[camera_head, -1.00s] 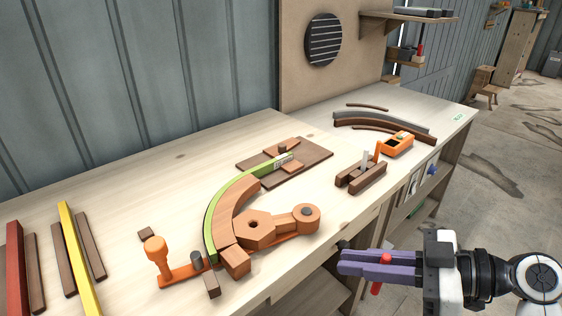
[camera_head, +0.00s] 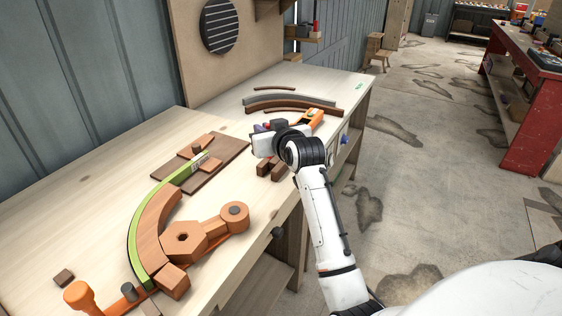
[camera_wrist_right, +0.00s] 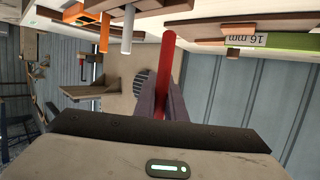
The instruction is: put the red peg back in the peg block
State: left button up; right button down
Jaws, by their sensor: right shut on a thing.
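The red peg (camera_wrist_right: 168,75) is held between the purple fingers of my right gripper (camera_head: 266,127). In the right wrist view its free end reaches toward the peg block (camera_wrist_right: 150,7), beside the grey peg (camera_wrist_right: 128,30) and orange peg (camera_wrist_right: 104,34). I cannot tell whether its tip touches the block. My left gripper is not in view.
An orange box-like tool (camera_head: 314,117) and curved strips (camera_head: 290,101) lie behind the block. A brown board (camera_head: 225,168) and the curved green-edged stringer (camera_head: 155,225) lie to the left. The bench's front edge is close to my forearm.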

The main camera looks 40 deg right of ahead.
jog(key=shift+m+h, duration=0.6)
jog(key=shift+h, duration=0.1)
jog(key=f, duration=0.2)
jog(key=w+d+f, duration=0.1)
jog(key=f, duration=0.4)
jog(key=shift+w+d+f, duration=0.2)
jog(key=shift+w+d, duration=0.05)
jog(key=shift+d, duration=0.05)
jog(key=shift+f, duration=0.1)
jog(key=c, duration=1.8)
grip_release()
